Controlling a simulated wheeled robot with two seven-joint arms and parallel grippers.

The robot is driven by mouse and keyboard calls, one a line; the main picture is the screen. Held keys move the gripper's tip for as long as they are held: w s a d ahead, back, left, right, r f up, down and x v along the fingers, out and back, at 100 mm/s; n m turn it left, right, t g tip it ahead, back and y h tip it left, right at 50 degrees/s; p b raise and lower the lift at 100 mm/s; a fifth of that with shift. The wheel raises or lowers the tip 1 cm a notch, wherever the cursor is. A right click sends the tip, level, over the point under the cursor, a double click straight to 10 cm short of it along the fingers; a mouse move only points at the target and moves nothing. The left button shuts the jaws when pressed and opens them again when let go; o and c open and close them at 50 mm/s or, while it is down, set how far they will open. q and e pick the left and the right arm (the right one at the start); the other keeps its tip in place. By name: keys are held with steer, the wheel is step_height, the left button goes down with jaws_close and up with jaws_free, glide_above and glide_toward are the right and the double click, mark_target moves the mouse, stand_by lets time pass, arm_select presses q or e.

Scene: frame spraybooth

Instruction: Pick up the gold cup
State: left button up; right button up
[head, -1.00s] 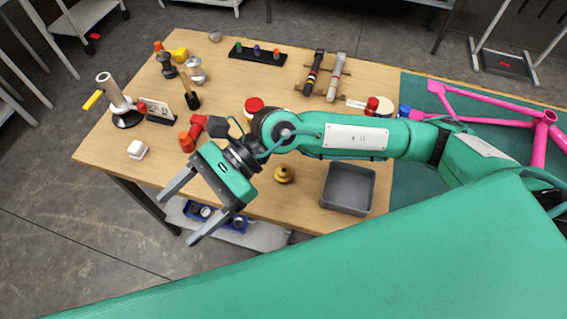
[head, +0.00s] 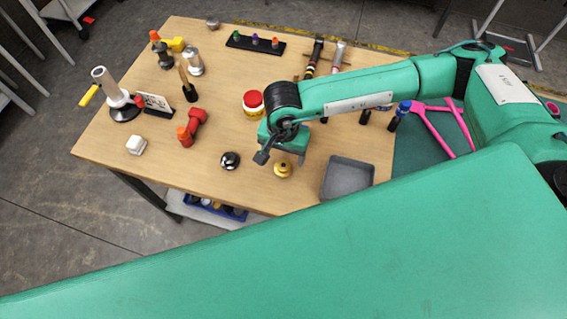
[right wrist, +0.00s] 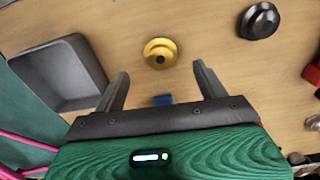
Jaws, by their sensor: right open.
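The gold cup (head: 283,170), small and round with a dark centre, stands on the wooden table near its front edge. In the right wrist view the gold cup (right wrist: 160,53) lies just beyond the fingertips, roughly centred between them. My right gripper (head: 281,155) is above the table, just behind the cup in the head view, pointing down. In the right wrist view my right gripper (right wrist: 160,72) is open, with nothing between its fingertips. My left gripper is in neither view.
A grey tray (head: 347,178) stands right of the cup. A black round cup (head: 230,160) is to its left. A red-lidded jar (head: 253,103) stands behind. Bare wood surrounds the gold cup.

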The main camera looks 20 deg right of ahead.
mark_target(284, 165)
steer(key=shift+f, duration=0.75)
steer(key=shift+f+p, duration=0.5)
steer(key=shift+p, duration=0.2)
step_height(284, 165, down, 3)
steer(key=shift+f+p, duration=0.15)
steer(key=shift+p, duration=0.75)
steer(key=shift+f, duration=0.5)
steer(key=c, duration=1)
